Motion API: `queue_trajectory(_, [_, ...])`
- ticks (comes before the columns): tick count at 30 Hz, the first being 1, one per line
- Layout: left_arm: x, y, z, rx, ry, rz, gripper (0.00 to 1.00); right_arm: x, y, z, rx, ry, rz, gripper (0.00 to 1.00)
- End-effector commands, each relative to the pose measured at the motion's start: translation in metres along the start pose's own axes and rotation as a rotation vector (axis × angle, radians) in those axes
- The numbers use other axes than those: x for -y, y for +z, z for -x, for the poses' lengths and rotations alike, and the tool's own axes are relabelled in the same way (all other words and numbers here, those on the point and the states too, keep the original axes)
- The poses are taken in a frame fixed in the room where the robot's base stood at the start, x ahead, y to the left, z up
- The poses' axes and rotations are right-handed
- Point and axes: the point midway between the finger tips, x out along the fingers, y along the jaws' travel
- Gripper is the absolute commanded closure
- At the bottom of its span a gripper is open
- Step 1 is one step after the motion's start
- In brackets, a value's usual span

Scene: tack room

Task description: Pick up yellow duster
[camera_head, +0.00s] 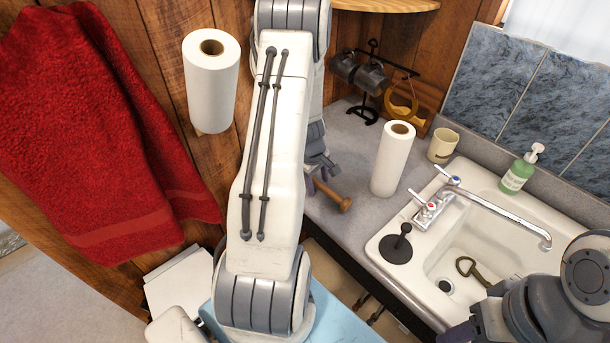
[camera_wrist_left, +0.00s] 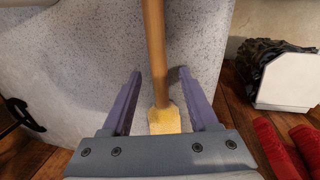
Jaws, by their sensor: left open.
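The duster shows in the left wrist view as a wooden handle (camera_wrist_left: 154,45) with a yellow end (camera_wrist_left: 164,121) near the gripper's body. My left gripper (camera_wrist_left: 160,72) is open, with one purple finger on each side of the duster and a gap to both. In the head view a brown wooden handle (camera_head: 334,196) sticks out at the counter's front edge, beside my left gripper (camera_head: 318,182), which my arm partly hides. A small purple part of my right gripper (camera_head: 460,334) shows at the lower right; its jaws cannot be made out.
A paper towel roll (camera_head: 392,160) stands on the grey counter (camera_head: 340,222). A beige mug (camera_head: 442,146), a soap bottle (camera_head: 519,170) and the sink (camera_head: 386,250) are farther right. A red towel (camera_head: 90,130) and another paper roll (camera_head: 211,85) are at the wooden wall.

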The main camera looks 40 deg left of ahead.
Motion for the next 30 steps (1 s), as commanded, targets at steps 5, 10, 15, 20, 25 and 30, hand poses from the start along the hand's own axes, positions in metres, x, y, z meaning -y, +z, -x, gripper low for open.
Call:
queue_trajectory(5, [0.0, 0.0, 0.0, 0.0, 0.0, 0.0, 1.0, 0.0, 0.0, 0.0, 0.0, 0.0, 0.0, 0.5])
queue_trajectory(10, [0.0, 0.0, 0.001, 0.0, 0.0, 0.0, 1.0, 0.0, 0.0, 0.0, 0.0, 0.0, 0.0, 0.5])
queue_trajectory(15, [0.0, 0.0, 0.001, 0.0, 0.001, 0.0, 1.0, 0.0, 0.0, 0.0, 0.0, 0.0, 0.0, 0.5])
queue_trajectory(20, [-0.003, 0.0, 0.009, 0.0, 0.002, -0.002, 1.0, 0.0, 0.0, 0.002, 0.0, 0.0, 0.0, 0.5])
queue_trajectory(25, [-0.007, -0.001, 0.032, -0.002, 0.005, -0.002, 1.0, 0.0, 0.0, 0.004, 0.0, 0.0, 0.001, 0.5])
queue_trajectory(30, [-0.009, 0.028, 0.056, 0.0, 0.003, -0.007, 1.0, 0.0, 0.0, -0.002, 0.0, 0.0, 0.0, 0.5])
